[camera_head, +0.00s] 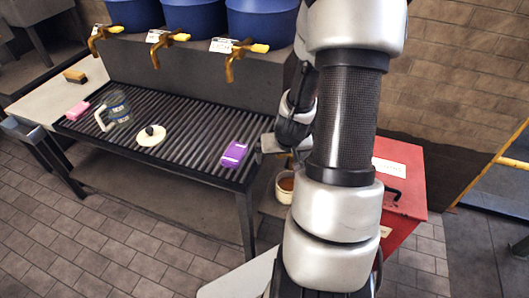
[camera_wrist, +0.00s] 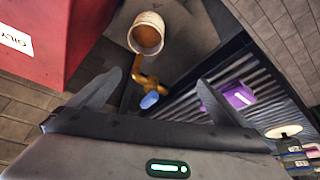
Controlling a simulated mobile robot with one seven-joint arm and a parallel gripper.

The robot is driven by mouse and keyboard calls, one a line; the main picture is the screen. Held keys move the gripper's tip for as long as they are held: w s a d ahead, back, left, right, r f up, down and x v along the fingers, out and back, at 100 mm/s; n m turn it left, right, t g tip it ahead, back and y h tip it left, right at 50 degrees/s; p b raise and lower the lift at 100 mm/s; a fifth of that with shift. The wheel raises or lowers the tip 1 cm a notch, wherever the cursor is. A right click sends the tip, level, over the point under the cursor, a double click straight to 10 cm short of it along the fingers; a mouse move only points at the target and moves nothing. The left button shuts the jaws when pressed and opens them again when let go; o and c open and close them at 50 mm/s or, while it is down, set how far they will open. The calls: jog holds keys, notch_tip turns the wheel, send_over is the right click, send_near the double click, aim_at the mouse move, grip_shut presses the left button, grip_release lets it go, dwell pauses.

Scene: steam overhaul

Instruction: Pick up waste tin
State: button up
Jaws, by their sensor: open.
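A small cream tin (camera_head: 285,187) with brown contents stands low, right of the slatted bench and partly behind my arm. In the wrist view the tin (camera_wrist: 147,33) appears at the top, its mouth facing the camera, ahead of the fingers. My gripper (camera_wrist: 159,80) is open, with nothing between its fingers. The tin is beyond the fingertips, apart from them. In the head view my arm hides most of the gripper.
A brass tap (camera_wrist: 145,78) with a blue end shows between the fingers and the tin. A red box (camera_head: 400,180) marked "OILY" stands to the right. The slatted bench (camera_head: 190,125) holds a purple packet (camera_head: 235,154), a cream disc (camera_head: 151,136) and a glass jar (camera_head: 117,108).

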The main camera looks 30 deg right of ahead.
jog(key=s+d+f+m+b, duration=0.1)
jog(key=s+d+f, duration=0.2)
jog(key=f, duration=0.4)
jog(key=b, duration=0.3)
send_near(284, 181)
jog(key=s, duration=0.4)
jog(key=shift+g, duration=0.3)
jog(key=shift+w+a+b+x, duration=0.1)
jog(key=shift+w+b+x, duration=0.1)
jog(key=shift+x, duration=0.65)
jog(key=shift+w+a+b+x, duration=0.1)
jog(key=shift+b+x, duration=0.1)
jog(key=shift+x, duration=0.7)
jog(key=shift+w+a+b+x, duration=0.1)
jog(key=shift+b+x, duration=0.1)
jog(key=shift+x, duration=0.65)
jog(key=shift+r, duration=0.1)
jog(key=c, duration=1.4)
jog(key=shift+r, duration=0.15)
jog(key=c, duration=0.3)
